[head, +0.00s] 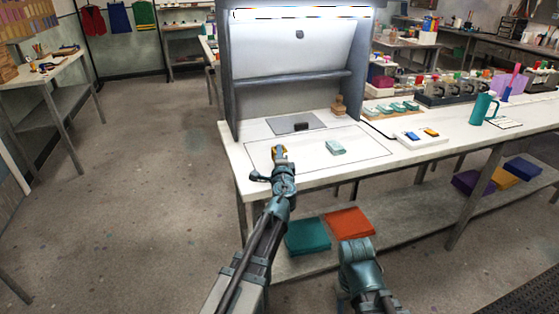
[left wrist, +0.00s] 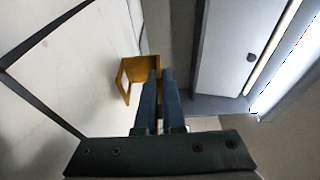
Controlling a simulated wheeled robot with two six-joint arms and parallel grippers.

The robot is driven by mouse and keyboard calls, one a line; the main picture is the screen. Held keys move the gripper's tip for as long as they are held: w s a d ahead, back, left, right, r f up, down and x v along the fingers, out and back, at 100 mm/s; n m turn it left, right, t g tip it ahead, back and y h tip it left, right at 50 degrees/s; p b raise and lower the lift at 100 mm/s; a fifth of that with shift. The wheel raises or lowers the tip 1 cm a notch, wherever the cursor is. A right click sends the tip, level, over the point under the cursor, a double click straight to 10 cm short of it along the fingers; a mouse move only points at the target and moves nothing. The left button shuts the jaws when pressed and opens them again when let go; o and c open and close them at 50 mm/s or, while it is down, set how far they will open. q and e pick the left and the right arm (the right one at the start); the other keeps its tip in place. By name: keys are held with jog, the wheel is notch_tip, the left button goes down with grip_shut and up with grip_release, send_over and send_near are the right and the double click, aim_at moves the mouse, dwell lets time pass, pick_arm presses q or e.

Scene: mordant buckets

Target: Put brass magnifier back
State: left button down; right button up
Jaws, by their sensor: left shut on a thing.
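My left gripper (head: 279,153) is over the left front part of the white table top (head: 350,160), under the lit booth. It is shut on the brass magnifier (left wrist: 128,76), a small golden-brown open frame. In the left wrist view the gripper's two blue-grey fingers (left wrist: 160,84) overlap the magnifier's right side. In the head view only a small yellowish bit of the magnifier (head: 276,150) shows at the fingertips. I cannot tell how far above the table it is. My right gripper is out of view.
A grey plate (head: 284,124) with a small black block (head: 303,126) lies behind the gripper. A folded pale teal cloth (head: 335,148) lies to the right, and a wooden piece (head: 338,107) stands behind it. The booth's left wall (head: 229,80) rises close by.

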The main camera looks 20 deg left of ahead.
pick_arm(q)
jog(key=shift+f, duration=0.5)
jog(key=shift+r, duration=0.15)
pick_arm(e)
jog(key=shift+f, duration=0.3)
pick_arm(q)
jog(key=c, duration=1)
grip_release()
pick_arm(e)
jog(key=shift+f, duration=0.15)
pick_arm(q)
jog(key=shift+r, duration=0.15)
jog(key=v, duration=1.2)
